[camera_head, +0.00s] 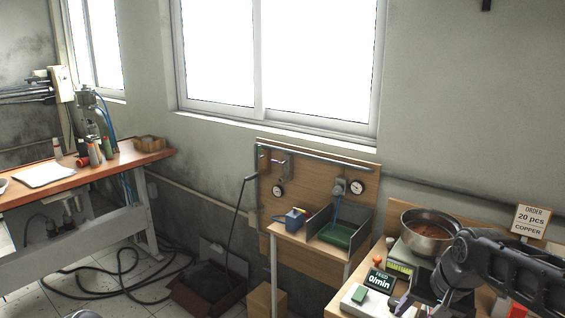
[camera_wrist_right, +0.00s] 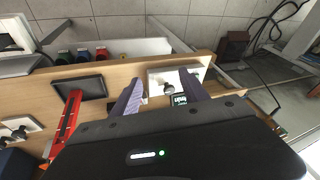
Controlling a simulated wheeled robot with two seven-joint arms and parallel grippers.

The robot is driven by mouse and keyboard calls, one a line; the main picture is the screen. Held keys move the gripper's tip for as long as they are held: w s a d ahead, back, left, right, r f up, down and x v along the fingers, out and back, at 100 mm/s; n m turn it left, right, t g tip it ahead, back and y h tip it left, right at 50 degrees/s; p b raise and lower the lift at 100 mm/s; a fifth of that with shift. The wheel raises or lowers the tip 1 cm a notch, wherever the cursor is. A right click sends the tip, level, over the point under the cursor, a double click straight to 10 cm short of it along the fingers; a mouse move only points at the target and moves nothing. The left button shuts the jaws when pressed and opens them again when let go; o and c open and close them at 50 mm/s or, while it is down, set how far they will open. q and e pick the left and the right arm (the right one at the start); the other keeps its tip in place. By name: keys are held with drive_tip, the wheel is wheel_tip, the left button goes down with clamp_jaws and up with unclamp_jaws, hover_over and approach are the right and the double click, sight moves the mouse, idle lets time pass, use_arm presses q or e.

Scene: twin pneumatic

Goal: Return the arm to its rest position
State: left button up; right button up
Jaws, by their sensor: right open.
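My right arm (camera_head: 490,265) comes in at the right of the head view, over the right-hand bench. Its gripper shows in the right wrist view (camera_wrist_right: 160,92), with two purple-grey fingers spread apart and nothing between them. The fingers are above the bench (camera_wrist_right: 128,76), near a white box with a dark knob (camera_wrist_right: 169,87) and a small display (camera_wrist_right: 180,99). In the head view only a purple piece of the gripper shows by the lower edge, beside the feed display (camera_head: 380,281). My left gripper is not in view.
A metal bowl of copper-coloured pieces (camera_head: 430,232) stands close behind my right arm, with an order sign (camera_head: 531,221) beyond. In the wrist view, a black tray (camera_wrist_right: 78,86) and red tool (camera_wrist_right: 70,122) lie left. Floor cables (camera_head: 120,270) lie between the benches.

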drive_tip(key=a+f+n+y, duration=0.1)
drive_tip(key=a+f, duration=0.3)
drive_tip(key=f, duration=0.4)
drive_tip(key=s+a+f+n+t+y, duration=0.1)
drive_tip(key=a+f, duration=0.4)
drive_tip(key=f, duration=0.4)
drive_tip(key=a+f, duration=0.4)
drive_tip(key=f, duration=0.4)
drive_tip(key=s+a+f+g, duration=0.2)
drive_tip(key=s+a+f, duration=0.2)
drive_tip(key=s+f, duration=0.3)
drive_tip(key=s+a+f+g+y, duration=0.1)
drive_tip(key=s+a+f, duration=0.3)
drive_tip(key=s, duration=1.2)
wheel_tip(320, 180, down, 4)
drive_tip(key=shift+f+n+g, duration=0.1)
drive_tip(key=shift+n+g, duration=0.3)
drive_tip(key=shift+g, duration=0.4)
